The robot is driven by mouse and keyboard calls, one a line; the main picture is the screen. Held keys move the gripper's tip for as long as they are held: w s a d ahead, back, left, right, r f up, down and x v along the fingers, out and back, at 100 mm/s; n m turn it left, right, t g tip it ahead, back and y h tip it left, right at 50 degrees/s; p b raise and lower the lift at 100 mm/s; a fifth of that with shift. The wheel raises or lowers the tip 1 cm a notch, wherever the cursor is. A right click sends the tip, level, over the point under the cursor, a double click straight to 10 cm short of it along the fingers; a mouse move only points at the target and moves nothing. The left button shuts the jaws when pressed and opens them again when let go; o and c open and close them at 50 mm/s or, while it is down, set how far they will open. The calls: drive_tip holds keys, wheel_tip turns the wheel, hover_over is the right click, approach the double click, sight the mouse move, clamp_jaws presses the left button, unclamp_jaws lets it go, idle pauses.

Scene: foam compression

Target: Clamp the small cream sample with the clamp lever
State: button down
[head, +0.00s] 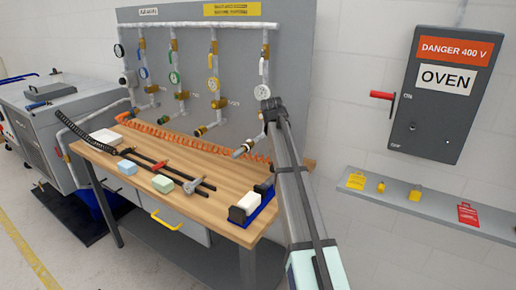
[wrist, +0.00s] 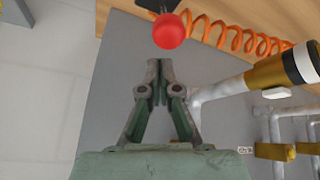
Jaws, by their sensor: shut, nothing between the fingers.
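The small cream sample (head: 248,202) looks like a pale block on the blue-based clamp fixture (head: 262,214) at the front right of the bench in the head view. A dark part stands beside it. The clamp lever is not clear in the head view. In the wrist view, a red ball knob (wrist: 170,31) on a black part, probably the lever's end, is just ahead of my gripper (wrist: 159,75). The gripper is shut and empty, with a gap between its tips and the knob in the picture. The sample is not visible in the wrist view.
The wooden bench (head: 215,160) holds a light blue block (head: 127,167), a pale green block (head: 163,184) and dark rods. An orange coiled hose (head: 185,140) runs along the back. Pipes with gauges (head: 262,92) stand behind. My arm crosses before the bench's right end.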

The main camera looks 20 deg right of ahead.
drive_tip(key=shift+s+a+r+p, duration=0.4)
drive_tip(key=shift+r+p, duration=0.05)
drive_tip(key=shift+p, duration=0.05)
idle(0.3)
drive_tip(key=s+a+f+p+v, duration=0.1)
drive_tip(key=p+v, duration=0.4)
drive_tip(key=v, duration=0.4)
drive_tip(key=shift+s+a+r, duration=0.2)
drive_tip(key=shift+s+a, duration=0.15)
drive_tip(key=shift+s, duration=0.05)
